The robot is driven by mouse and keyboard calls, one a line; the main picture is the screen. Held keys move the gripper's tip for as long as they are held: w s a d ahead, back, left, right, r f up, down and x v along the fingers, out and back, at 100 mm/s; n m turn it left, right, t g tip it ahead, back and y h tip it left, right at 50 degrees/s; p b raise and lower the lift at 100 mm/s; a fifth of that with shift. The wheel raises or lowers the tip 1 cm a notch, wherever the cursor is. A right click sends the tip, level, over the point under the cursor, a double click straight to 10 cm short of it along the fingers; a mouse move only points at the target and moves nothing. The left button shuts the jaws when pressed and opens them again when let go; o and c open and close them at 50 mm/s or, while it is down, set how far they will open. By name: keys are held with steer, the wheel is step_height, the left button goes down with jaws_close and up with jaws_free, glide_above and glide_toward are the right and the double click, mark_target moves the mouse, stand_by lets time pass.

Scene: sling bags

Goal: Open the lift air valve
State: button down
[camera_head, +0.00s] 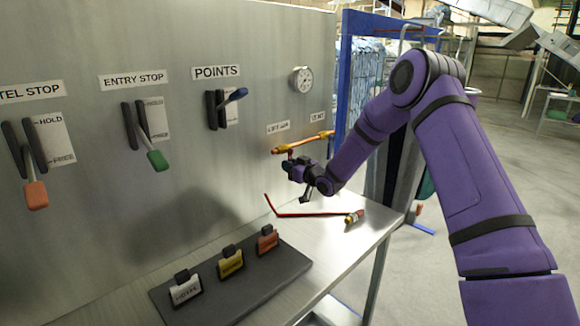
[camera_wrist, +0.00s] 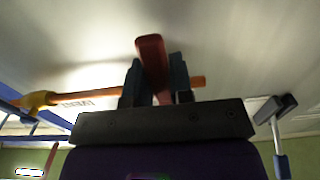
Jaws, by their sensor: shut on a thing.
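The lift air valve sits on an orange pipe (camera_head: 303,143) on the grey panel, under a small label (camera_head: 278,127) that seems to read LIFT AIR. Its red handle (camera_wrist: 151,58) shows in the wrist view between my fingers and stands across the orange pipe (camera_wrist: 90,96). My gripper (camera_head: 293,165) is at the left part of the pipe in the head view. In the wrist view my gripper (camera_wrist: 155,85) is shut on the red handle. The valve body is mostly hidden behind the fingers.
A gauge (camera_head: 302,80) is above the pipe. The POINTS lever (camera_head: 232,96), ENTRY STOP lever (camera_head: 155,157) and another lever (camera_head: 36,193) are left. Below, a bent red rod (camera_head: 310,213) and a dark tag rack (camera_head: 250,288) lie on the metal bench (camera_head: 345,243).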

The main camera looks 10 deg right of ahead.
steer(key=w+d+r+n, duration=0.2)
steer(key=d+r+n, duration=0.2)
steer(key=n, duration=1.3)
steer(key=shift+w+d+r+n, duration=0.15)
steer(key=shift+w+r+n, duration=0.05)
steer(key=shift+r+n, duration=0.2)
stand_by(0.6)
steer(key=c, duration=1)
jaws_free()
steer(key=shift+r, duration=0.1)
steer(key=v, duration=1)
steer(key=shift+s+d, duration=0.2)
steer(key=shift+s, duration=0.1)
